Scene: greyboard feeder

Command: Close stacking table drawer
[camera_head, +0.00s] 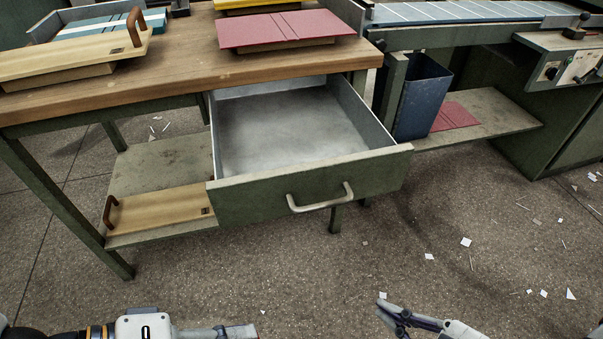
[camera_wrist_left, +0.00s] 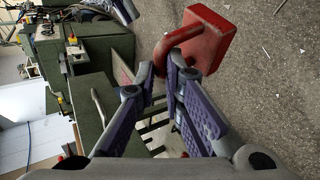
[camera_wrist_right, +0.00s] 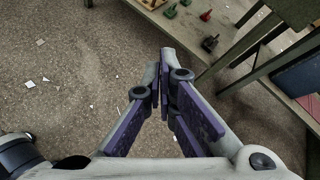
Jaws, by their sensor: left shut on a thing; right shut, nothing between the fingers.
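The stacking table drawer (camera_head: 310,195) stands pulled far out below the wooden tabletop. Its grey inside is empty, and its green front carries a curved metal handle (camera_head: 320,198). My right gripper (camera_head: 384,308) is shut and empty, low in front of the drawer and apart from it; its closed fingers also show in the right wrist view (camera_wrist_right: 163,85). My left gripper (camera_wrist_left: 162,72) is shut on the handle of a red block-like tool (camera_wrist_left: 213,35). In the head view my left arm is at the bottom edge, and the held tool is mostly out of frame.
On the tabletop (camera_head: 180,72) lie a wooden board with a brown handle (camera_head: 80,52) and dark red boards (camera_head: 285,28). A lower shelf (camera_head: 160,165) holds another wooden board (camera_head: 160,208). A blue bin (camera_head: 422,98) stands right of the drawer. Scraps litter the otherwise clear floor.

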